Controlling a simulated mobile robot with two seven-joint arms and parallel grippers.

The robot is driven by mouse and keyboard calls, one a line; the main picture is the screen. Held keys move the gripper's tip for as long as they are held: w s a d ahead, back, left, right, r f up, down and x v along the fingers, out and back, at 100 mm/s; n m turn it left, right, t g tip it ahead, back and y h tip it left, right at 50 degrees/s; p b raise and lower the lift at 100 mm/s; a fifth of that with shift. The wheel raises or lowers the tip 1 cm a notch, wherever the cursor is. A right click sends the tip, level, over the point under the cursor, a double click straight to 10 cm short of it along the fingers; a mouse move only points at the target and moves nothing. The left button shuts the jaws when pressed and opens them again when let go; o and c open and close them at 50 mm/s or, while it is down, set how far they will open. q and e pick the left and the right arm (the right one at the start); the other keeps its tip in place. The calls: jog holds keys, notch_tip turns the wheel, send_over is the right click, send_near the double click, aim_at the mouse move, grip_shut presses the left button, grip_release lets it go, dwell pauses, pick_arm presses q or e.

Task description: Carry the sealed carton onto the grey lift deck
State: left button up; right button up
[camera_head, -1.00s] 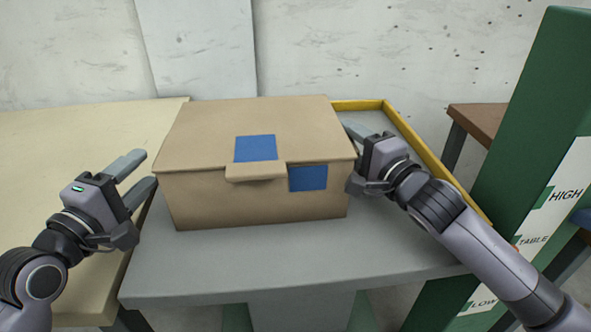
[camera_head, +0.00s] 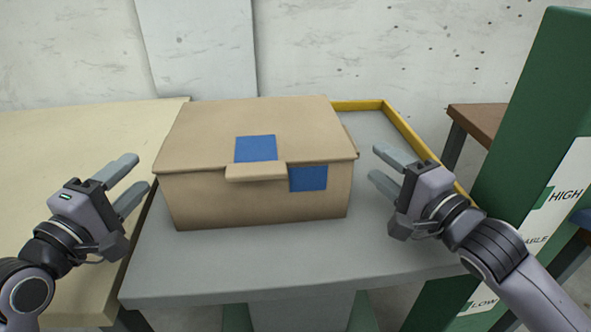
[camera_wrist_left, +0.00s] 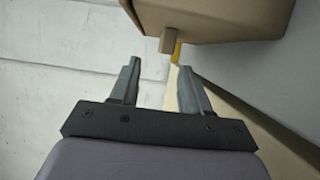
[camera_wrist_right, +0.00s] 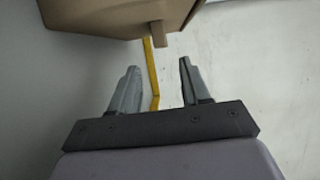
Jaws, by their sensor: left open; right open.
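The sealed carton (camera_head: 250,195), brown with blue patches on its lid and front, rests upright on the grey lift deck (camera_head: 290,265). Its left side lies close to the deck's left edge. My left gripper (camera_head: 130,180) is open and empty, just left of the carton and apart from it. My right gripper (camera_head: 385,168) is open and empty, a little right of the carton with a gap between. The carton also shows above the fingers in the left wrist view (camera_wrist_left: 215,20) and in the right wrist view (camera_wrist_right: 110,15), with a small side tab in each.
A yellow rail (camera_head: 412,135) runs along the deck's back and right edges. A cream table (camera_head: 70,150) adjoins the deck on the left. A green post (camera_head: 530,110) with a HIGH, TABLE, LOW scale stands at right. A brown surface (camera_head: 477,120) is behind it.

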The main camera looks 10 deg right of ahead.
jog(key=shift+v, duration=1.55)
